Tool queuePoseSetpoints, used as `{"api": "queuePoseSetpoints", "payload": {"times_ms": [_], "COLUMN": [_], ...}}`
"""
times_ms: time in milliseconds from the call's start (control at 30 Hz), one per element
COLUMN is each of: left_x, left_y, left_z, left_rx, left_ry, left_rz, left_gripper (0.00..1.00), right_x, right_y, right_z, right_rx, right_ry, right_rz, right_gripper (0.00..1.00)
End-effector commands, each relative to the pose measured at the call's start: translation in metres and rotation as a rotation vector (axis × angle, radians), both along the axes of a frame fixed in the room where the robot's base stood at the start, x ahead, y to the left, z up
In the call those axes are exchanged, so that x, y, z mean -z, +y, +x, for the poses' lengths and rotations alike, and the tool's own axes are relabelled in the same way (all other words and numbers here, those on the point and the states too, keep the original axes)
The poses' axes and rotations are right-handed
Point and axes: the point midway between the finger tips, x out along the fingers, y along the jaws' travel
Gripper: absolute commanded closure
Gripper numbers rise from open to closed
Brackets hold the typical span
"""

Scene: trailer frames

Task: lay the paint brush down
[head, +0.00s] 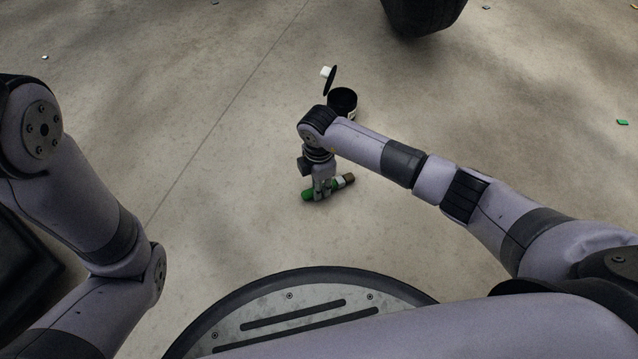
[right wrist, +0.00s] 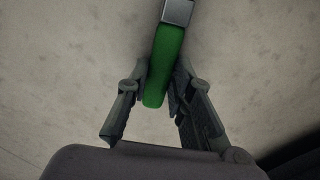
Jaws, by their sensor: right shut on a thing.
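The paint brush (head: 338,181) has a green handle, a metal band and brown bristles. In the head view it lies level at or just above the concrete floor, bristles toward the right; I cannot tell if it touches the floor. My right gripper (head: 322,192) points down and is shut on the green handle. In the right wrist view the green handle of the paint brush (right wrist: 163,70) runs between the fingers of my right gripper (right wrist: 161,95), with the metal band at the top edge. My left arm shows at the left, but its gripper is out of view.
A dark open can (head: 342,101) stands on the floor beyond my right wrist. A black disc-like lid (head: 330,80) with a white piece is beside it. A black tyre (head: 422,12) is at the top. A green chip (head: 622,122) lies far right. The floor left of the brush is clear.

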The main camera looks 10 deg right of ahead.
Motion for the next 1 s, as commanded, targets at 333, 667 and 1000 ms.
{"api": "queuePoseSetpoints", "payload": {"times_ms": [333, 667, 1000], "left_x": [0.0002, 0.0002, 0.0001], "left_y": [0.0, 0.0001, 0.0006], "left_z": [0.0001, 0.0001, 0.0015], "left_rx": [0.0, -0.001, -0.001], "left_ry": [0.0, 0.0, 0.004], "left_rz": [0.0, 0.0, -0.001], "left_gripper": [0.67, 0.67, 0.67], "right_x": [0.004, 0.0039, -0.0014], "right_y": [0.0, 0.0, 0.0], "right_z": [0.0, 0.0, 0.0007], "right_rx": [0.0, 0.0, 0.0], "right_ry": [0.001, 0.0, -0.002], "right_rz": [0.0, 0.0, 0.0], "right_gripper": [0.75, 0.56, 0.56]}}
